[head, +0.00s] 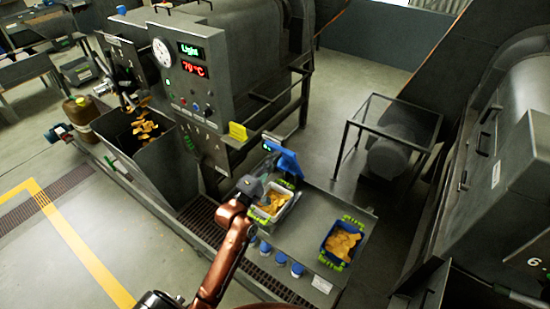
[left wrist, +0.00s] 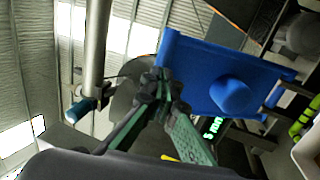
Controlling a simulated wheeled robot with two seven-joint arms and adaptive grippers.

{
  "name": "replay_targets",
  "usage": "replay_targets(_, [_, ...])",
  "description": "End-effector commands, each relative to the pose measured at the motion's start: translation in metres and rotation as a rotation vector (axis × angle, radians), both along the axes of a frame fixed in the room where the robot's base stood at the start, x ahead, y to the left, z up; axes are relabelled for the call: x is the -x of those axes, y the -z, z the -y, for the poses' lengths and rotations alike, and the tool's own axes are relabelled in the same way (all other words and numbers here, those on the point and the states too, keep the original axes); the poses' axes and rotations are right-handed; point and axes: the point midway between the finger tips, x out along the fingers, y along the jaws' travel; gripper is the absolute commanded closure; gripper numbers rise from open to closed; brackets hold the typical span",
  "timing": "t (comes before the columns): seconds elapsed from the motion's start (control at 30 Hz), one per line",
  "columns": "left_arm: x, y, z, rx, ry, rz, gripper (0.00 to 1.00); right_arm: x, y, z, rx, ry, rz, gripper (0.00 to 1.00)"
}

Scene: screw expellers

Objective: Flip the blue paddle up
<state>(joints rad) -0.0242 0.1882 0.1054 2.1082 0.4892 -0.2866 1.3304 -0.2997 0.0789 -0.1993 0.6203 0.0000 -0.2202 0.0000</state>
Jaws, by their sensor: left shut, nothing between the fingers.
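The blue paddle (head: 285,160) is a tilted flat plate on a scale-like device beside the machine. In the left wrist view the blue paddle (left wrist: 200,72) is large, with a rounded blue knob on its face. My left gripper (head: 250,187) is just left of and below the paddle in the head view, over the edge of a white bin. In the left wrist view the left gripper (left wrist: 162,82) has its fingertips together, empty, close by the paddle's left edge. I cannot tell whether they touch. My right gripper is not in view.
A white bin (head: 283,216) of yellow-brown pieces and a blue bin (head: 330,256) with similar pieces stand on a grey table (head: 318,203). Several blue-capped containers (head: 280,258) are at its front edge. The machine's control panel (head: 190,80) rises behind. The table between the bins is clear.

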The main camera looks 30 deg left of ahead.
Motion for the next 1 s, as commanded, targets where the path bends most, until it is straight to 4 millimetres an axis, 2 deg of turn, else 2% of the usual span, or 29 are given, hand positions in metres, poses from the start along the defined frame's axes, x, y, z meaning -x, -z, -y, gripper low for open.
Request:
replay_targets(0.17, [-0.002, -0.002, 0.000, 0.000, 0.000, 0.000, 1.00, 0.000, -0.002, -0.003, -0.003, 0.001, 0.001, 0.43])
replay_targets(0.27, [-0.011, -0.011, 0.001, 0.000, 0.000, 0.001, 1.00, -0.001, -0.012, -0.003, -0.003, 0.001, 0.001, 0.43])
replay_targets(0.37, [-0.030, -0.025, 0.003, 0.001, 0.000, 0.003, 1.00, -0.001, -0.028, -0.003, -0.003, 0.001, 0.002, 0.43])
replay_targets(0.5, [-0.067, -0.040, 0.005, 0.001, 0.000, 0.004, 1.00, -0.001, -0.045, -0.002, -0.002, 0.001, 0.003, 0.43])
replay_targets(0.7, [-0.102, -0.042, 0.008, 0.001, -0.001, 0.000, 1.00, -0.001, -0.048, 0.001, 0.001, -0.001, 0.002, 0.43])
replay_targets(1.0, [-0.109, -0.041, 0.009, 0.000, 0.000, -0.001, 1.00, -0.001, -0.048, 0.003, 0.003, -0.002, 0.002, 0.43])
